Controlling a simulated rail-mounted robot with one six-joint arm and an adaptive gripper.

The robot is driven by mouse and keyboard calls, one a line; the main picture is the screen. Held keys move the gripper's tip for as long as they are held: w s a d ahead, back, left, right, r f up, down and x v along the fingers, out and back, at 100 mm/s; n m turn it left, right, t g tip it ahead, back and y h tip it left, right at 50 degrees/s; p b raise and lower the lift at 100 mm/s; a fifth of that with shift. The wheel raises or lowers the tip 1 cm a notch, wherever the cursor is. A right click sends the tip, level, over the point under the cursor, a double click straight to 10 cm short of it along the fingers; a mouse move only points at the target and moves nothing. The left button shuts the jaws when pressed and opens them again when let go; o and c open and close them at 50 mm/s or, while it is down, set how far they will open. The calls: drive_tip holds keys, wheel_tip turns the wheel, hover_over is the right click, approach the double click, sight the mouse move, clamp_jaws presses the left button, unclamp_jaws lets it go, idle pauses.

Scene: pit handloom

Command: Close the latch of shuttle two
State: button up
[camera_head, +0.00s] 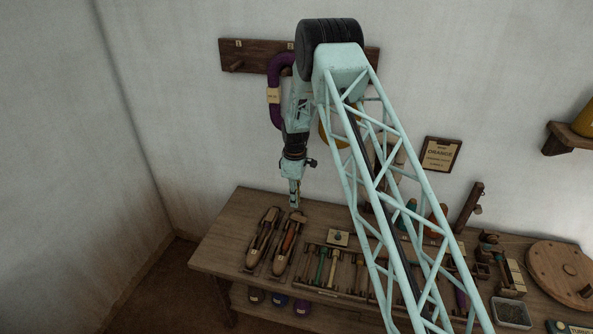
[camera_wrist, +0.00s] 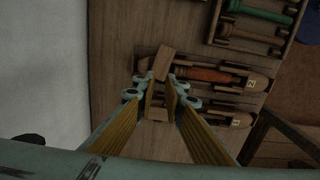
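Shuttle two (camera_wrist: 218,76) is a dark wooden shuttle with a reddish-orange bobbin and a label reading 2 in the wrist view. In the head view it is the right one of two shuttles (camera_head: 285,248) on the bench. A small wooden latch block (camera_wrist: 164,62) stands at its left end in the wrist view, slanted and apparently raised. My gripper (camera_wrist: 162,91) points down at that end, its yellow-padded fingers apart with a gap between them. The block shows just beyond the fingertips; I cannot tell whether they touch it. In the head view my gripper (camera_head: 294,204) is above the shuttles' far ends.
The other shuttle (camera_head: 261,239) lies close alongside, with its own block (camera_wrist: 158,114) near the fingers. A tray of coloured bobbins (camera_head: 331,268) is to the right on the bench (camera_head: 228,227). The wall is behind. The bench's left end is bare.

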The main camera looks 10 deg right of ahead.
drive_tip(key=s+r+m+b, duration=0.1)
drive_tip(key=s+r, duration=0.2)
drive_tip(key=r, duration=0.7)
drive_tip(key=s+r+m+b, duration=0.1)
drive_tip(key=s+r, duration=0.2)
drive_tip(key=r, duration=0.8)
drive_tip(key=shift+s+a+t, duration=0.25)
drive_tip(key=shift+a+t, duration=0.05)
drive_tip(key=shift+a, duration=0.1)
drive_tip(key=shift+d, duration=0.1)
